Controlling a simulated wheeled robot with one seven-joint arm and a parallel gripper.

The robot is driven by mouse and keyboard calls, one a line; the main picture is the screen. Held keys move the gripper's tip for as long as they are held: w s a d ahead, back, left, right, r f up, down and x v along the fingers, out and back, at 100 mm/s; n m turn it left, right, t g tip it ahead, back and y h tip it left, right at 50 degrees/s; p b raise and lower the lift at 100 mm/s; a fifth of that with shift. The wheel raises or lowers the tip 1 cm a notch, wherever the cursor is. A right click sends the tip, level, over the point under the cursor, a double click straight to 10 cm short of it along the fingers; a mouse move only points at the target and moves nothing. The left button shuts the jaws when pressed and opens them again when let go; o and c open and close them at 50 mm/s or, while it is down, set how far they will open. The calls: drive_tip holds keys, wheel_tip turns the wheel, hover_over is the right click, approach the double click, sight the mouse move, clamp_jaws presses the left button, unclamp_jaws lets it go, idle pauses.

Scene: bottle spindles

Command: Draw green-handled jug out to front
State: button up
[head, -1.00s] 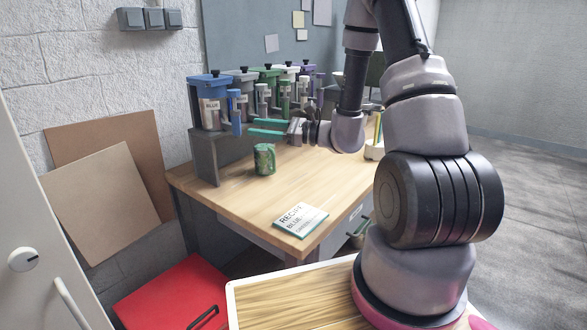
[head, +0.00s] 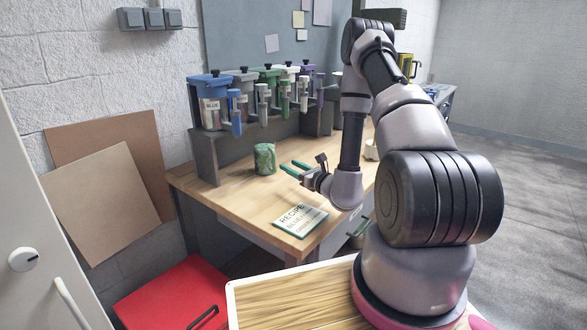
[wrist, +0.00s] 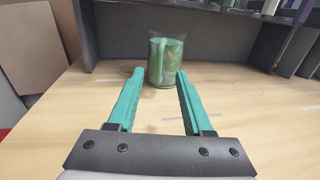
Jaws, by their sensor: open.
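The green jug (head: 265,158) stands upright on the wooden table, in front of the grey dispenser rack. In the wrist view the jug (wrist: 175,66) is straight ahead, its green handle (wrist: 161,61) facing my gripper. My gripper (head: 287,168) is open, low over the table and to the right of the jug in the head view. In the wrist view its two teal fingers (wrist: 154,85) point toward the jug, which is beyond the fingertips. Nothing is between the fingers, and they appear apart from the jug.
The grey rack (head: 207,160) behind the jug carries several coloured dispensers (head: 236,112). A recipe card (head: 300,220) lies near the table's front edge. The wooden table (head: 225,196) is clear around the jug. A red box (head: 175,295) is on the floor.

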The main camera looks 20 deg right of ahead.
sight(274, 170)
drive_tip(key=x, duration=1)
clamp_jaws()
idle(1.3)
